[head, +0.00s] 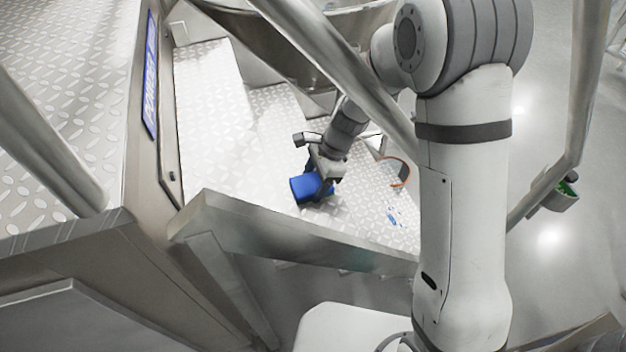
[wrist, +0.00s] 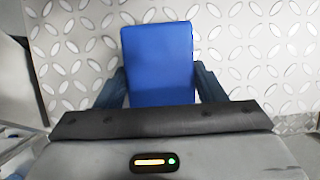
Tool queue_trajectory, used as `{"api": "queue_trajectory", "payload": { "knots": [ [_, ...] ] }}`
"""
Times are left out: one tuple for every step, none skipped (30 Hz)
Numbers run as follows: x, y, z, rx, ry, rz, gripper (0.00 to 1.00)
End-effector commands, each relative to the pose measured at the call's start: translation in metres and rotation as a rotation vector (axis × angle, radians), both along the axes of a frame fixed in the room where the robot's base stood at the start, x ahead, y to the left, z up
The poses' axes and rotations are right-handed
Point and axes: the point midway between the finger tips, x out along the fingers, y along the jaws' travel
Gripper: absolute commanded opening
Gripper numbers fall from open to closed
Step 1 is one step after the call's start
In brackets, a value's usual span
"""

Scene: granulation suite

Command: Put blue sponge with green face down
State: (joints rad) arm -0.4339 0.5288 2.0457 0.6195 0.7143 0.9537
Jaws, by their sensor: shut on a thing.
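A blue sponge (head: 306,188) is between the fingers of my gripper (head: 322,186), at or just above the diamond-plate metal floor (head: 215,125). The wrist view shows the blue sponge (wrist: 158,62) from above, with a dark finger against each side of it. My gripper (wrist: 160,88) is shut on it. No green face shows in either view; the sponge's underside is hidden. I cannot tell whether the sponge touches the metal plate.
An orange-brown curved strip (head: 404,172) and small blue bits (head: 393,216) lie on the plate to the right. Metal rails and a raised edge beam (head: 290,235) border the platform. A blue sign (head: 150,75) stands at left. Clear plate lies left of the gripper.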

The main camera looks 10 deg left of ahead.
Motion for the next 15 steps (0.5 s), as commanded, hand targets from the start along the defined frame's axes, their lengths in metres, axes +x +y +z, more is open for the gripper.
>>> {"api": "queue_trajectory", "payload": {
  "knots": [
    [0.0002,-0.0001,0.0004,0.000,0.000,0.000,0.45],
    [0.0001,0.0000,0.0003,0.000,0.000,0.000,0.45],
    [0.0001,-0.0001,-0.0004,0.000,0.000,0.000,0.45],
    [0.0001,-0.0001,-0.0015,0.000,0.000,0.000,0.45],
    [0.0001,-0.0002,-0.0027,0.000,0.000,0.000,0.45],
    [0.0000,-0.0002,-0.0042,0.000,0.000,0.000,0.45],
    [0.0001,-0.0002,-0.0027,0.000,0.000,0.000,0.65],
    [0.0001,-0.0002,-0.0025,0.000,0.000,0.000,0.68],
    [0.0001,-0.0002,-0.0025,0.000,0.000,0.000,0.71],
    [0.0002,-0.0003,-0.0024,0.000,0.000,0.000,0.74],
    [0.0002,-0.0003,-0.0024,0.000,0.000,0.000,0.76],
    [0.0002,-0.0003,-0.0024,0.000,0.000,0.000,0.79],
    [0.0002,-0.0003,-0.0024,0.000,0.000,0.000,0.82],
    [0.0002,-0.0003,-0.0024,0.000,0.000,0.000,0.84],
    [0.0002,-0.0003,-0.0023,0.000,0.000,0.000,0.85]
  ]
}}
